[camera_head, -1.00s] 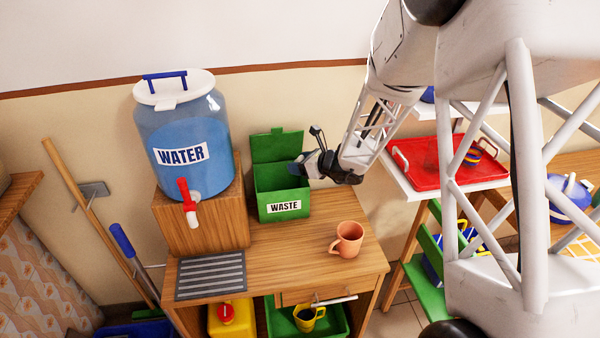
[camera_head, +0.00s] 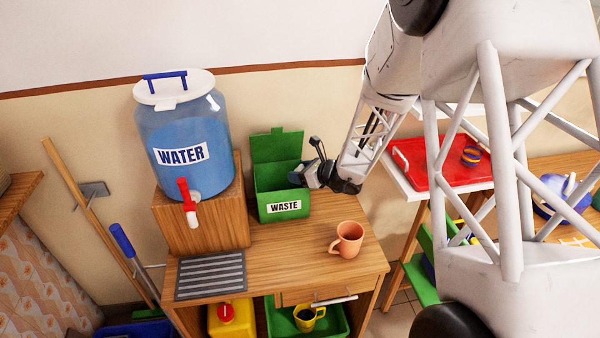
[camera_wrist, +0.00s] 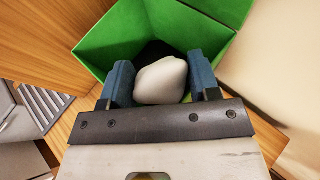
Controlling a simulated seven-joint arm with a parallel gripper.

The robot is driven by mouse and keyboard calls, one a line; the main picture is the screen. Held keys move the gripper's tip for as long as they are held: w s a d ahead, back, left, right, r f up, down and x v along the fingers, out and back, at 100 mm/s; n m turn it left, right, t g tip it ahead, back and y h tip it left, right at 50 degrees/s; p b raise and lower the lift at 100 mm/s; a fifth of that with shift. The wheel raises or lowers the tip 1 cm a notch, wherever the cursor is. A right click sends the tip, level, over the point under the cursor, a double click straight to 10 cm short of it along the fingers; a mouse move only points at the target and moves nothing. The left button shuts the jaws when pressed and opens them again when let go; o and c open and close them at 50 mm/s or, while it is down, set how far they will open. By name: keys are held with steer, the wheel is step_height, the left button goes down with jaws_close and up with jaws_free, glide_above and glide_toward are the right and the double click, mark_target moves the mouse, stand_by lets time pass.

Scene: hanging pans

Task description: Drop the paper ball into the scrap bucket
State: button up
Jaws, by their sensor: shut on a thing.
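The scrap bucket is a green box labelled WASTE (camera_head: 283,191) with its lid raised at the back, standing on the wooden cabinet against the wall. My gripper (camera_head: 307,176) is at the box's right side in the head view, near its open top. In the wrist view my gripper (camera_wrist: 162,85) is shut on the white paper ball (camera_wrist: 161,80), one finger on each side of it. The green box (camera_wrist: 97,50) lies beyond the ball, its dark opening partly hidden by the ball and fingers. The ball cannot be made out in the head view.
A blue water jug (camera_head: 184,145) with a red tap stands left of the box on a wooden block. An orange mug (camera_head: 347,239) stands on the cabinet top in front. A grey slatted mat (camera_head: 210,276) lies front left. A red tray (camera_head: 440,162) is at right.

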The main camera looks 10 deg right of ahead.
steer(key=shift+s+f, duration=0.1)
steer(key=shift+f, duration=0.6)
steer(key=o, duration=0.8)
steer(key=shift+f, duration=0.1)
steer(key=shift+o, duration=0.5)
steer(key=shift+s+f, duration=0.1)
steer(key=shift+f, duration=0.05)
steer(key=shift+r, duration=0.3)
steer(key=r+v, duration=0.1)
steer(key=v, duration=1.1)
steer(key=shift+r, duration=0.2)
